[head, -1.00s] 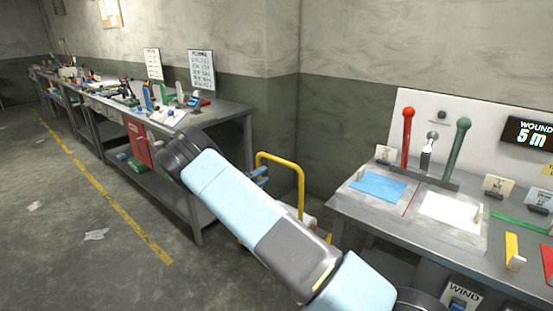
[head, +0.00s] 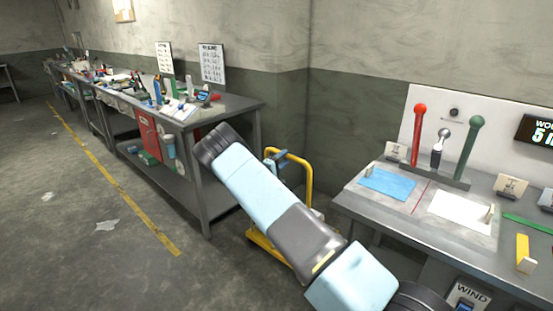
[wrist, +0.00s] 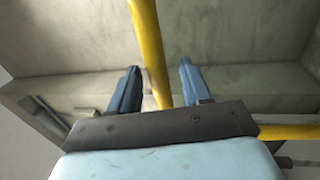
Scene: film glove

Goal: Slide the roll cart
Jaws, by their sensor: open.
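The roll cart has a yellow tube handle (head: 302,172) and a yellow base (head: 262,245). In the head view it stands on the floor in the gap between the long left bench and the right table, partly hidden behind my arm. My gripper (head: 274,158) shows there as small blue fingers at the top of the handle. In the wrist view my gripper (wrist: 158,82) has its two blue fingers apart, with the yellow handle bar (wrist: 148,45) passing between them. I cannot tell whether either finger touches the bar.
The left bench (head: 240,103) has a lower shelf and many tools on top. The right table (head: 360,212) carries red and green levers (head: 419,135), a blue sheet (head: 388,184) and a white sheet. Open floor with a yellow line (head: 125,215) lies at the left.

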